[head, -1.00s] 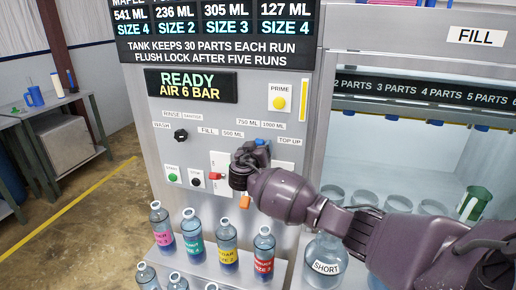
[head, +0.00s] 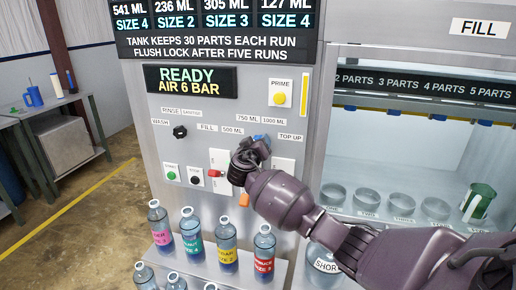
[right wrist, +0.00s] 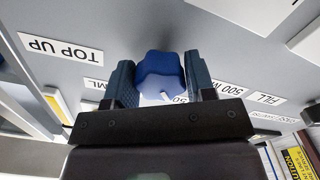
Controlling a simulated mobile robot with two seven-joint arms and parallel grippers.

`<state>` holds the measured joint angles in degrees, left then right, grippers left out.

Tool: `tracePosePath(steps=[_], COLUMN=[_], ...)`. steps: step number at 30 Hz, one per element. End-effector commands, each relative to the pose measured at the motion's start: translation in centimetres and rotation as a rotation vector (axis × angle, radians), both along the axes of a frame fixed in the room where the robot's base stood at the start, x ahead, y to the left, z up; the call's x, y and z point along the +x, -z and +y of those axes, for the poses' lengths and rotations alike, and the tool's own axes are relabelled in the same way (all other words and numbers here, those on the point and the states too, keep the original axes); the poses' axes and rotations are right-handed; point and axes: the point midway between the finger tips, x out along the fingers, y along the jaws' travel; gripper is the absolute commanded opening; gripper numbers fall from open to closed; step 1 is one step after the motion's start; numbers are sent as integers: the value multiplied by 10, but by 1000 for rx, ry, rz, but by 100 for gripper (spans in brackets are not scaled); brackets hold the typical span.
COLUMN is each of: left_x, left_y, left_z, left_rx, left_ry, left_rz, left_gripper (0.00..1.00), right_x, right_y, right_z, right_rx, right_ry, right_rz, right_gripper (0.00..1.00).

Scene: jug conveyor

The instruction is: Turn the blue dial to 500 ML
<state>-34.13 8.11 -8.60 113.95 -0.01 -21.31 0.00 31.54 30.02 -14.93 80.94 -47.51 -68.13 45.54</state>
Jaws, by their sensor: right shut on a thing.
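The blue dial (head: 262,139) is on the grey machine panel, mostly hidden behind my right gripper (head: 250,156) in the head view. In the right wrist view the dial (right wrist: 160,75) sits between the two fingers of my right gripper (right wrist: 160,84), which is shut on it. A white pointer mark on the dial faces the gripper's base, toward a partly hidden label ending in "50". The 500 ML label (head: 232,131) is left of the dial in the head view, and upside down at right in the wrist view (right wrist: 228,90). My left gripper is out of view.
A red lever (head: 215,174) and an orange one (head: 244,200) are just below my right gripper. Filled bottles (head: 227,250) stand on a shelf under the panel. A large jug (head: 325,265) is below my forearm.

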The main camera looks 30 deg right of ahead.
Motion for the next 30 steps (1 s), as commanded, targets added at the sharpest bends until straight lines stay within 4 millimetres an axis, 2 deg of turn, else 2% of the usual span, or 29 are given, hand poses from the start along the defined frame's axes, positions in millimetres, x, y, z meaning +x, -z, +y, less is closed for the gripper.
tracePosePath(steps=[15, 22, 30], left_x=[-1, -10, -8], left_y=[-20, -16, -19], left_z=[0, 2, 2], left_rx=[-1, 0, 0], left_ry=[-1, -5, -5], left_rz=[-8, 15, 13], left_gripper=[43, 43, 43], right_x=[-1, -1, -1], right_y=[-2, -1, -1], right_z=[0, 0, 0], right_rx=[-282, -356, -394], right_ry=[0, 0, -1], right_rz=[334, 420, 464], right_gripper=[26, 26, 26])
